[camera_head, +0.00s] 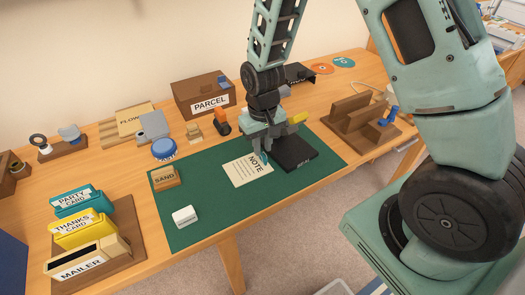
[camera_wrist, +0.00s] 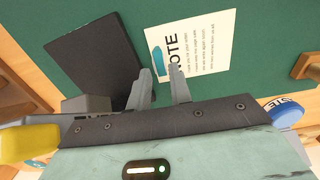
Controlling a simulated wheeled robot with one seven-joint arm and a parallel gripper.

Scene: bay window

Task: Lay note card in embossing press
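The cream note card (camera_head: 247,170), printed NOTE, lies flat on the green mat, with a teal tab (camera_wrist: 158,61) at its edge. It also shows in the wrist view (camera_wrist: 208,45). My gripper (camera_head: 264,150) is low over the card's right end. In the wrist view its two fingers (camera_wrist: 163,84) stand apart with a gap between them, and the tab shows just beyond the gap. A dark flat block (camera_head: 296,153) lies on the mat right of the card; its lettering is too small to read. I cannot tell which thing is the embossing press.
A card rack stands front left. A brown PARCEL box (camera_head: 200,92) stands behind, and a wooden rack (camera_head: 357,125) stands right.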

